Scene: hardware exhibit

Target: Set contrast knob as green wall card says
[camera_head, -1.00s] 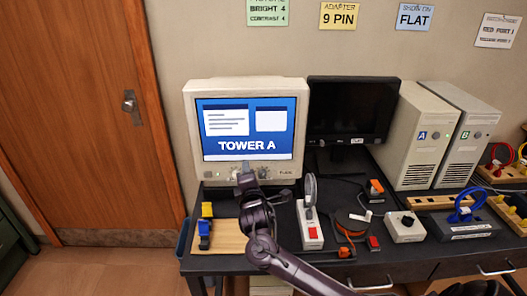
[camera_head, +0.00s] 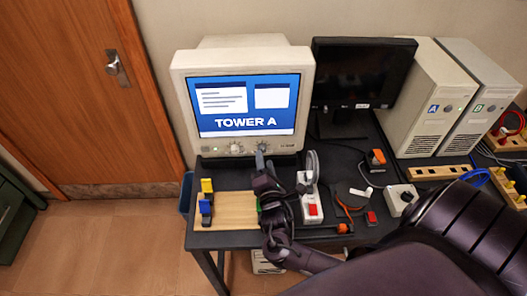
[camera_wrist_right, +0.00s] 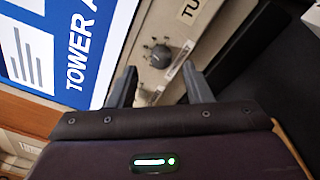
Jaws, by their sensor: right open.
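The beige CRT monitor (camera_head: 183,100) shows "TOWER A" on a blue screen. Below the screen are a left knob (camera_head: 236,149) and a right knob (camera_head: 262,146). My right gripper (camera_head: 261,163) is in front of the right knob. In the right wrist view, my right gripper (camera_wrist_right: 160,84) is open, with one finger on each side of the picture's middle. A dark round knob (camera_wrist_right: 160,56) with tick marks lies beyond the fingertips, apparently untouched. The knob labels cannot be read. The green wall card is out of view. My left gripper is not in view.
A black flat monitor (camera_head: 362,75) stands to the right, then towers A (camera_head: 425,105) and B (camera_head: 480,105). A white switch box (camera_head: 311,209) and wooden board (camera_head: 237,208) sit close to my right arm. My arm covers the desk's lower right.

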